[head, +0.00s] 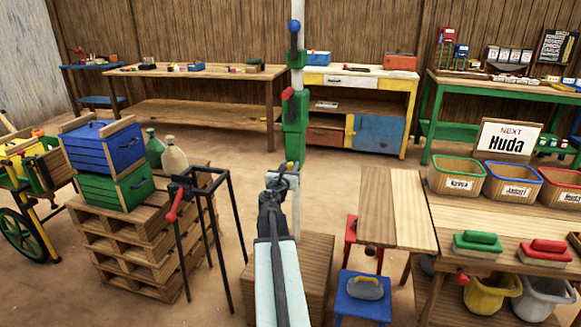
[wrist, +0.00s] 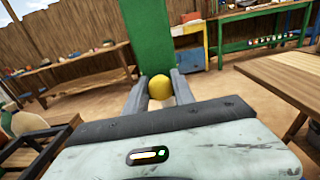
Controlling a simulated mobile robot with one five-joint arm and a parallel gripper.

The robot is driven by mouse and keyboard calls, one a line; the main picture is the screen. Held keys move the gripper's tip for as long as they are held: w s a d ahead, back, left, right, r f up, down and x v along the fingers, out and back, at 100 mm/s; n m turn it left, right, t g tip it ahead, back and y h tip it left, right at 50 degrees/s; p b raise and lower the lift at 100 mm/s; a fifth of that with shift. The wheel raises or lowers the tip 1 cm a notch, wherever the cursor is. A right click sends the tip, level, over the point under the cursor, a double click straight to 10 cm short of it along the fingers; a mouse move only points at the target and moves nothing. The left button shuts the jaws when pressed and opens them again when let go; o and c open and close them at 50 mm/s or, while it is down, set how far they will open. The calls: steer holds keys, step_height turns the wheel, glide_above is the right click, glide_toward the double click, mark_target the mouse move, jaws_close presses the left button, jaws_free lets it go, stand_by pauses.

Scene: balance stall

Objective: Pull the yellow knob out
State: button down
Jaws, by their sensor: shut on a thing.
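The yellow knob (wrist: 160,87) shows in the wrist view between the two fingers of my gripper (wrist: 160,90). My gripper is shut on it. Behind the knob is a green block (wrist: 148,38). In the head view the arm reaches forward to the post, and my gripper (head: 284,169) is at the low end of the green block (head: 293,125). Only a small bit of the yellow knob (head: 290,165) shows there. A red lever (head: 288,93) and a blue knob (head: 294,26) sit higher on the same post.
A black metal frame (head: 205,190) with a red handle stands left of my arm, beside a pallet stack (head: 130,245) with crates. A wooden bench (head: 397,205) and a blue stool (head: 362,300) are at the right. Bare floor lies beyond the post.

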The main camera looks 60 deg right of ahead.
steer(key=shift+w+a, duration=0.1)
steer(key=shift+w, duration=0.05)
steer(key=v, duration=0.3)
steer(key=shift+a, duration=0.15)
steer(key=c, duration=1.1)
jaws_free()
